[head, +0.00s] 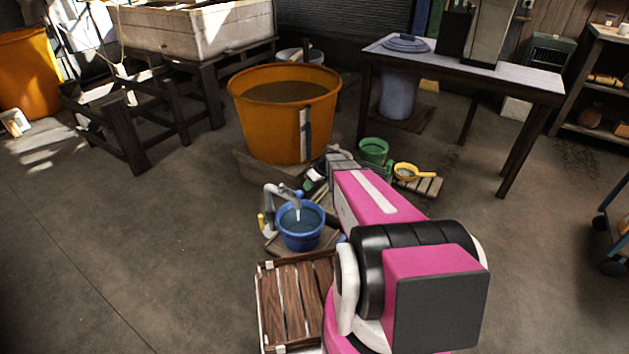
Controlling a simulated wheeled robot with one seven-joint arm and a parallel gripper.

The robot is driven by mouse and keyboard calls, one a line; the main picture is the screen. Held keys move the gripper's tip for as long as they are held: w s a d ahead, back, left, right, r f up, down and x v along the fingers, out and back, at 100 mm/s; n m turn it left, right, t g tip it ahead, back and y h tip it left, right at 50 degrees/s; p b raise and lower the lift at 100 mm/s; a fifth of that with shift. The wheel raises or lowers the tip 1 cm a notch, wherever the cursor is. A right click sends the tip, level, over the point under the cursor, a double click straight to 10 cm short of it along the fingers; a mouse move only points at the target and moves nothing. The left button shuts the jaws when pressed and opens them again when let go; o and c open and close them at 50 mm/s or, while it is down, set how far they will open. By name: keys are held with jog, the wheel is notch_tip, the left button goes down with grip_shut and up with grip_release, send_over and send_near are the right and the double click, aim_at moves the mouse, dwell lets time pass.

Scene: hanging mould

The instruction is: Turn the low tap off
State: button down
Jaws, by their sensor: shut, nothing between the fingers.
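The low tap (272,194) is a grey bent pipe standing at the left of a blue bucket (301,240), with its spout over the bucket. A pale streak under the spout looks like running water. The bucket holds water. The tap's handle is not clear to me at this size. My gripper (311,186) is at the far end of my pink arm, just right of and behind the tap's top. It is small and partly hidden by my arm, and it looks shut and empty. I cannot tell whether it touches the tap.
A large orange tub (262,125) of dark liquid stands behind the tap. A slatted wooden crate (284,302) is in front of the bucket. A green bucket (373,150) and a yellow pan (408,170) are at the right. The floor at left is clear.

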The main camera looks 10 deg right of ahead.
jog(key=shift+s+a+f, duration=0.1)
jog(key=shift+s+a, duration=0.25)
jog(key=shift+a, duration=0.15)
